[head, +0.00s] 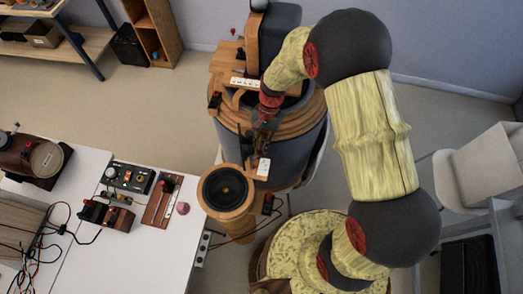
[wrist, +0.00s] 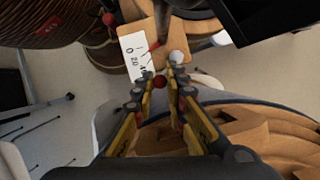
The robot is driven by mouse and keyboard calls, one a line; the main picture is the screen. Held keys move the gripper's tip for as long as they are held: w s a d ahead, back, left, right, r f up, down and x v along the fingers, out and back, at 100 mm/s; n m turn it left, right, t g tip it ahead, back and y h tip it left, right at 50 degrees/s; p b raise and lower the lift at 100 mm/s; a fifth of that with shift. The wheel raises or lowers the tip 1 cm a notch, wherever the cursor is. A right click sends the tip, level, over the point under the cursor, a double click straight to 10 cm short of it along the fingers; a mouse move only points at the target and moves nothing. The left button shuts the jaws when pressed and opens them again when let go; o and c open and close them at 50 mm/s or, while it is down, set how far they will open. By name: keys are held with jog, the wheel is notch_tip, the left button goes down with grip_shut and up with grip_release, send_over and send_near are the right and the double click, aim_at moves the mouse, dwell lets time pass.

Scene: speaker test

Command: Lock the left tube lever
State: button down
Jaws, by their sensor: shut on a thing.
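My gripper (wrist: 160,84) reaches down to the wooden apparatus in the middle of the head view, where it also shows (head: 266,126). In the wrist view its fingertips are closed around a small red ball knob (wrist: 160,82), which looks like the end of a lever. A white ball (wrist: 176,57) sits just beyond the right fingertip. A white scale plate (wrist: 134,58) with numbers lies beside the fingertips on a wooden board. The lever's shaft is mostly hidden by the fingers. I cannot tell from the wrist view whether the lever is locked.
A round speaker (head: 227,188) in a wooden ring stands in front of the grey drum (head: 300,150). A white table (head: 130,245) with switch boxes and wires is at left. A white chair (head: 475,165) stands at right. Bare floor lies behind the table.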

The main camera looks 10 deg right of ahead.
jog(key=shift+w+a+n+h, duration=0.45)
jog(key=shift+n+h, duration=0.2)
jog(key=shift+n, duration=1)
jog(key=shift+w+a+n+h, duration=0.4)
jog(key=shift+a+n+h, duration=0.15)
jog(key=shift+n, duration=1.05)
jog(key=shift+w+a+n+h, duration=0.4)
jog(key=shift+n+h, duration=0.3)
jog(key=shift+n, duration=0.95)
jog(key=c, duration=1.8)
grip_release()
